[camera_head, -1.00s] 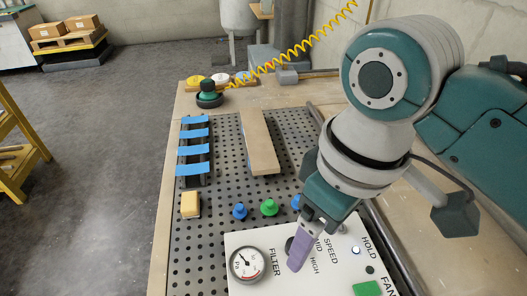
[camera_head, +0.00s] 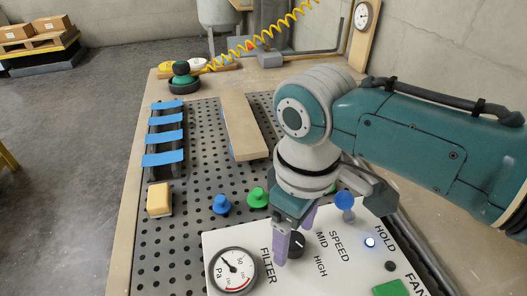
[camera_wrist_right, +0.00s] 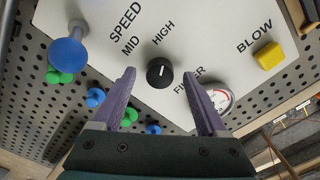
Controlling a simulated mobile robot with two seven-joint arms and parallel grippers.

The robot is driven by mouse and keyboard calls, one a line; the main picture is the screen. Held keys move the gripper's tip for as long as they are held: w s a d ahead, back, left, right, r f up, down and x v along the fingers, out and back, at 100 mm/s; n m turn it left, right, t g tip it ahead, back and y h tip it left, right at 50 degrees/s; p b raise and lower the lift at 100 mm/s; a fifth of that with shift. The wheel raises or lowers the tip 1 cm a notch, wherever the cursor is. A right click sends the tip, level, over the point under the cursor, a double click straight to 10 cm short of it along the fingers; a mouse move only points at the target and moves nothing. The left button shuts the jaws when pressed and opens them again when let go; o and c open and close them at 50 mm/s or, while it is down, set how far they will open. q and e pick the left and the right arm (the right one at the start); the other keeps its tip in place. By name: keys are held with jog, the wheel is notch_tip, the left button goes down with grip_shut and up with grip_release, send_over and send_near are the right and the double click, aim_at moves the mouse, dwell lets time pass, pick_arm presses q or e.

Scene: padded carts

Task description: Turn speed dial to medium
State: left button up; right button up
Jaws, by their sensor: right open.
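The speed dial (camera_head: 297,243) is a round black knob on the white control panel (camera_head: 222,240), with MID and HIGH printed beside it. In the right wrist view the dial (camera_wrist_right: 160,71) shows a short white mark on its face; I cannot tell surely which label it points to. My right gripper (camera_head: 296,236) is open over the panel, with purple fingers. In the right wrist view its fingertips (camera_wrist_right: 158,73) lie on either side of the dial, with gaps showing. The arm hides part of the panel. My left gripper is not in view.
A pressure gauge (camera_head: 233,270) sits left of the dial. A blue ball-topped lever (camera_head: 345,200) stands close on the right. A green button (camera_head: 390,288) and, in the wrist view, a yellow BLOW button (camera_wrist_right: 268,56) are on the panel. Blue and green knobs (camera_head: 257,197) stand behind it.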

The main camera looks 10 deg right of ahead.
jog(key=shift+f, duration=0.3)
grip_shut()
dwell(0.5)
